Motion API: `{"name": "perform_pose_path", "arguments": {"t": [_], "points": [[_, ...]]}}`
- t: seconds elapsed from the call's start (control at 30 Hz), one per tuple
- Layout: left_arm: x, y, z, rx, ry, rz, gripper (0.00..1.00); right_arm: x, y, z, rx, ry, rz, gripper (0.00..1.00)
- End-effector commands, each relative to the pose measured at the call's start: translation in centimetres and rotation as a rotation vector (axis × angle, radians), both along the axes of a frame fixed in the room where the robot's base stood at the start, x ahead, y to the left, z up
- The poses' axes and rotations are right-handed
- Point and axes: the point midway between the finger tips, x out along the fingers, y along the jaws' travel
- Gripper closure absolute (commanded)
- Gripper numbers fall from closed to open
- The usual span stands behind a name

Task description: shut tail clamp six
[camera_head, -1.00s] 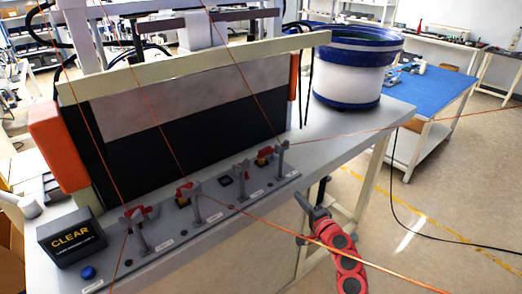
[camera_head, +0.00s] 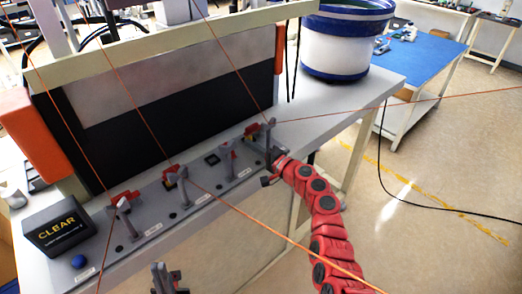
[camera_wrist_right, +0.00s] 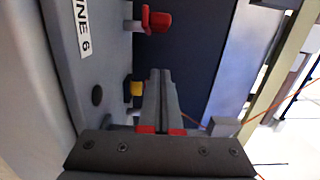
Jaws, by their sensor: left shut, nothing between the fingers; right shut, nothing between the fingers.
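A row of toggle clamps stands on the grey strip (camera_head: 150,222) along the bench's front. The rightmost clamp (camera_head: 268,132) has a grey upright part and a red handle. In the right wrist view a label (camera_wrist_right: 83,25) ends in "6"; beside it is a red-tipped clamp lever (camera_wrist_right: 156,20) and, lower, a yellow piece (camera_wrist_right: 137,89). My right gripper (camera_head: 272,158) is shut and empty, close to the rightmost clamp; contact cannot be told. Its fingers (camera_wrist_right: 160,78) point along the strip. My left gripper (camera_head: 166,272) is shut and empty at the bottom, apart from the strip.
A black "CLEAR" display (camera_head: 58,233) and blue button (camera_head: 79,262) sit at the strip's left end. A dark panel (camera_head: 160,130) stands behind the clamps. Thin orange lines cross the view. A white and blue bowl feeder (camera_head: 340,50) stands back right.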

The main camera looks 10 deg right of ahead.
Motion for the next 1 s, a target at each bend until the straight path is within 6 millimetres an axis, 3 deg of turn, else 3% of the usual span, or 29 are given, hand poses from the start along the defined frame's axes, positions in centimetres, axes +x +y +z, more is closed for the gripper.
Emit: {"name": "perform_pose_path", "arguments": {"t": [0.03,0.13,0.33,1.0], "points": [[0.0,0.0,0.0,0.000,0.000,0.000,1.00,0.5,0.3,0.2,-0.001,0.000,-0.001,1.00],[0.0,0.0,1.8,0.000,0.000,0.000,1.00,-0.4,1.9,0.5,0.001,0.002,-0.003,1.00],[0.0,0.0,2.6,0.000,0.000,0.000,1.00,-1.2,3.5,0.2,-0.002,-0.001,-0.003,1.00],[0.0,0.0,3.1,0.000,0.000,0.000,1.00,-1.7,4.0,0.1,0.001,0.001,-0.052,1.00]]}}
